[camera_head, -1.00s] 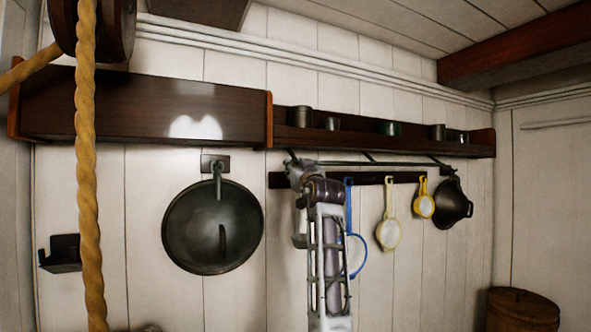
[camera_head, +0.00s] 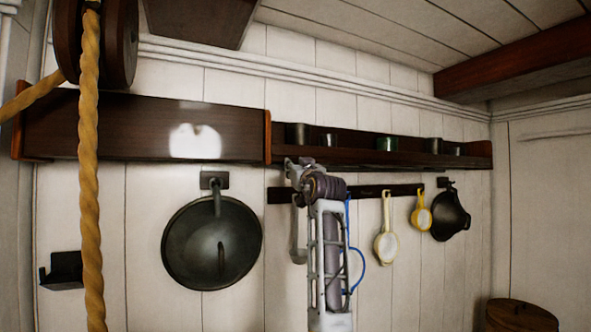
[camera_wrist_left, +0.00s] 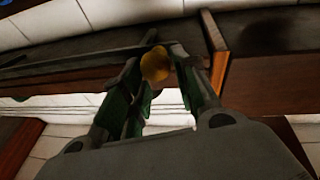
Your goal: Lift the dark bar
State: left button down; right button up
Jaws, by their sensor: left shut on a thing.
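The dark bar (camera_wrist_left: 75,67) shows in the left wrist view as a long thin rod running left from my left gripper (camera_wrist_left: 155,70). The gripper's green-sided fingers are closed in around its end, where a rounded yellow-gold piece shows between them. In the head view my left gripper (camera_head: 300,170) is raised at the lower edge of the dark wooden shelf (camera_head: 380,158). There the bar cannot be told apart from the dark shelf front. My right gripper is not in view.
Behind my arm a dark wall rail (camera_head: 370,191) carries a blue-handled strainer (camera_head: 358,270) and a yellow strainer (camera_head: 386,245). A black pan (camera_head: 212,243) hangs left; a dark pot (camera_head: 450,213) hangs right. Several cups stand on the shelf. A rope (camera_head: 90,200) hangs at the left.

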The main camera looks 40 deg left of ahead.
pick_arm(q)
jog(key=shift+s+d+r, duration=0.1)
jog(key=shift+s+r, duration=0.05)
jog(key=shift+r, duration=0.3)
jog(key=c, duration=1.5)
grip_release()
jog(key=o, duration=0.4)
jog(key=shift+f, duration=0.1)
jog(key=shift+c, duration=0.2)
jog(key=v, duration=1.2)
jog(key=shift+w+f, duration=0.15)
jog(key=shift+w, duration=0.05)
